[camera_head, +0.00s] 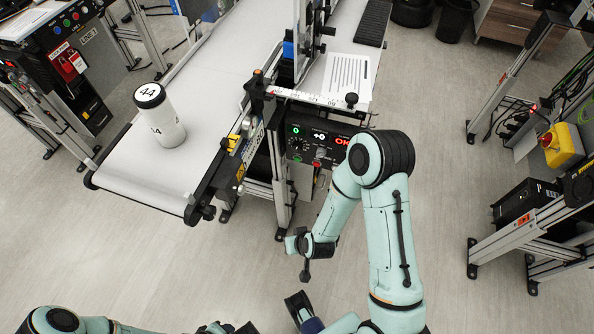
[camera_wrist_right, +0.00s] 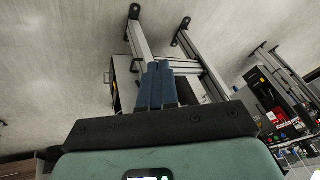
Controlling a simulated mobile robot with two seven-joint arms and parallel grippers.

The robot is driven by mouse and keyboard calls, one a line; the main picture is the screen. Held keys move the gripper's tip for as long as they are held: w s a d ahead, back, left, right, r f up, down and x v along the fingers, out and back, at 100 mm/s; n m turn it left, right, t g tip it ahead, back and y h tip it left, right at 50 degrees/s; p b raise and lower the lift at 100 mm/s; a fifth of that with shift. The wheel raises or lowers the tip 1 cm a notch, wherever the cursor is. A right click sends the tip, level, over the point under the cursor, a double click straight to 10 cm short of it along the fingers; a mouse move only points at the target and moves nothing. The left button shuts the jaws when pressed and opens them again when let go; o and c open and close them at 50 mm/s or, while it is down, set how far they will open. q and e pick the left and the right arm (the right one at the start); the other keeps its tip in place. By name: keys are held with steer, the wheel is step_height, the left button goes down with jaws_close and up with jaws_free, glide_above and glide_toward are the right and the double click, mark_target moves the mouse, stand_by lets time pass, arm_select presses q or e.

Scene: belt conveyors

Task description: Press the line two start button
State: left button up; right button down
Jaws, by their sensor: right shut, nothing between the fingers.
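Another button panel (camera_head: 75,42) stands at the upper left, with colored buttons and a small line label I cannot read surely. I cannot tell which button starts line two. My right arm is bent in front of the middle box, and its wrist hangs below the box. In the right wrist view my right gripper (camera_wrist_right: 157,72) is shut and empty, apart from any button. My left gripper cannot be made out.
A white canister marked 44 (camera_head: 160,115) stands on the middle conveyor belt (camera_head: 150,168). A red tag (camera_head: 71,62) hangs at the left panel. A yellow box with a red button (camera_head: 560,146) is at the right. The floor between the conveyors is clear.

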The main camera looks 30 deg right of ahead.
mark_target(297, 159)
arm_select(q)
steer(key=w+a+f+t+b, duration=0.1)
steer(key=w+f+b, duration=0.2)
steer(key=f, duration=0.3)
steer(key=w+a+f+t+y+b, duration=0.1)
steer(key=w+f+b, duration=0.2)
steer(key=f+b, duration=0.2)
steer(key=shift+w+a+f+n+b, duration=0.3)
steer(key=shift+w+a+f+b, duration=0.1)
steer(key=shift+b, duration=0.3)
arm_select(e)
steer(key=w+d+r+m+t+h, duration=0.1)
steer(key=w+d+r+t+h, duration=0.2)
steer(key=w+r+t, duration=0.4)
steer(key=w+d+r, duration=0.1)
steer(key=w, duration=0.4)
steer(key=shift+d+h, duration=0.4)
arm_select(q)
steer(key=shift+a+f+b, duration=0.3)
steer(key=shift+f+b, duration=0.2)
steer(key=shift+f, duration=0.15)
arm_select(e)
steer(key=w+d, duration=0.5)
steer(key=d, duration=0.1)
steer(key=shift+w+d, duration=0.3)
steer(key=shift+d, duration=0.05)
arm_select(q)
steer(key=shift+f, duration=0.15)
arm_select(e)
steer(key=shift+w+d, duration=0.3)
